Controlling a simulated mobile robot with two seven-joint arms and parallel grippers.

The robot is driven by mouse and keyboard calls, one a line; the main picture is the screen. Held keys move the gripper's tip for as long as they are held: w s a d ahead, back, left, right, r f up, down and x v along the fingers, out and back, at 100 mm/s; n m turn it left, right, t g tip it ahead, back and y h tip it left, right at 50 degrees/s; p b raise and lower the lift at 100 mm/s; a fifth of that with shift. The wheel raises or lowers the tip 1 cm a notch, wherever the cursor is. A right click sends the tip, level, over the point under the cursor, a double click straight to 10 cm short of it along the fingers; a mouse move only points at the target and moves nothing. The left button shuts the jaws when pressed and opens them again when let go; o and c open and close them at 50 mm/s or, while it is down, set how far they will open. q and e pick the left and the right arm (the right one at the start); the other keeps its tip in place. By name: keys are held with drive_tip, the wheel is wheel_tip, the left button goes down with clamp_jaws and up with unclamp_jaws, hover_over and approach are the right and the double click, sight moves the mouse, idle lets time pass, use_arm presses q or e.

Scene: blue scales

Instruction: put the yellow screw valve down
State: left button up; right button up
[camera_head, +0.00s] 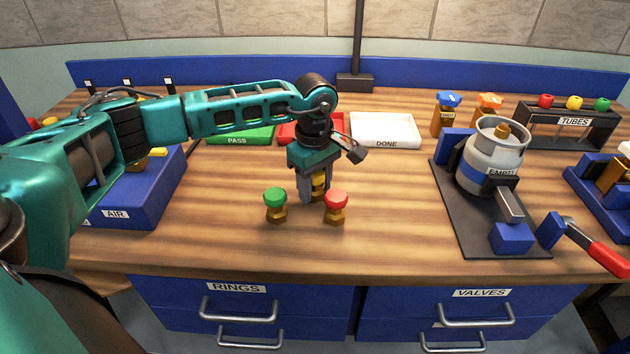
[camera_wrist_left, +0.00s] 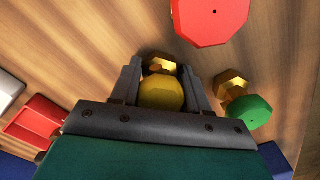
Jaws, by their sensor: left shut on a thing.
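The yellow screw valve (camera_wrist_left: 161,92) has a yellow knob and a brass body, and it sits between the fingers of my left gripper (camera_wrist_left: 165,85). In the head view the left gripper (camera_head: 316,192) points straight down, shut on the valve, whose brass part (camera_head: 319,184) shows between the fingers. The valve is at or just above the table; I cannot tell if it touches. A green-topped valve (camera_head: 275,204) stands to the left and a red-topped valve (camera_head: 336,205) to the right, both close to the gripper. My right gripper is not in view.
Behind are a green PASS tray (camera_head: 238,137), a red tray (camera_head: 290,128) and a white DONE tray (camera_head: 385,131). A grey EMPTY canister (camera_head: 490,160) stands on a dark plate at right. A blue AIR box (camera_head: 135,200) is at left. The table front is clear.

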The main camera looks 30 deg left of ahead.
use_arm(q)
drive_tip(key=c, duration=0.6)
drive_tip(key=shift+r, duration=0.15)
wheel_tip(320, 180, up, 20)
drive_tip(key=shift+f, duration=0.1)
drive_tip(key=shift+s+d+f+m, duration=1.15)
drive_tip(key=shift+d+f+m, duration=0.85)
drive_tip(key=shift+m, duration=0.55)
drive_tip(key=shift+s+d+f+m, duration=1.15)
drive_tip(key=shift+d+f+m, duration=0.5)
drive_tip(key=shift+f+m, duration=0.85)
drive_tip(key=shift+s+d+f+m, duration=1.15)
drive_tip(key=shift+d+f+m, duration=0.8)
drive_tip(key=shift+m, duration=0.7)
drive_tip(key=shift+a, duration=0.1)
